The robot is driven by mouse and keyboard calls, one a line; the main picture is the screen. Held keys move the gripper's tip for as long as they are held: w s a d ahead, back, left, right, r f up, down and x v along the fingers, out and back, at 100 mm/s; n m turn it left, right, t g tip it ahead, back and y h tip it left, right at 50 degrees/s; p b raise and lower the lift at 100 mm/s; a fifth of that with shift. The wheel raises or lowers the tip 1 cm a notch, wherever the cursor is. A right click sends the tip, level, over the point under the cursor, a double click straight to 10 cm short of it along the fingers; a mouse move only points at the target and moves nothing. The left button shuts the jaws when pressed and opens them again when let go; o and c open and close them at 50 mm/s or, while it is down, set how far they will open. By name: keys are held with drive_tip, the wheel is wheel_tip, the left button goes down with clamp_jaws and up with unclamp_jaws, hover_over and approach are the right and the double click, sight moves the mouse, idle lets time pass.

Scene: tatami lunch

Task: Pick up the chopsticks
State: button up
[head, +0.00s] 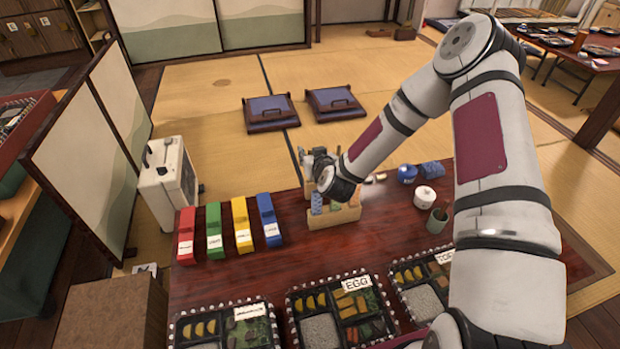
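I cannot clearly make out chopsticks. A light wooden holder (347,216) with small coloured upright pieces stands at the far side of the dark red table, and my gripper partly hides it. Red (186,236), green (214,230), yellow (241,225) and blue (268,220) long labelled cases lie in a row to its left; their contents are hidden. My gripper (308,162) is over the table's far edge, just above and behind the wooden holder. Its fingers are small and partly hidden, so I cannot tell whether they are open or hold anything.
Lunch boxes, one labelled EGG (340,310), line the near side of the table (300,262). A white lidded pot (424,197), a blue pot (407,173) and a green cup (437,220) stand right of the holder. The middle of the table is clear.

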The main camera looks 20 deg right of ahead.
drive_tip(key=shift+w+f, duration=0.15)
drive_tip(key=shift+w, duration=0.25)
clamp_jaws()
wheel_tip(320, 180, up, 10)
drive_tip(key=p, duration=0.4)
drive_tip(key=shift+r, duration=0.2)
wheel_tip(320, 180, up, 8)
drive_tip(key=p, duration=0.5)
idle(0.5)
drive_tip(key=shift+r, duration=0.2)
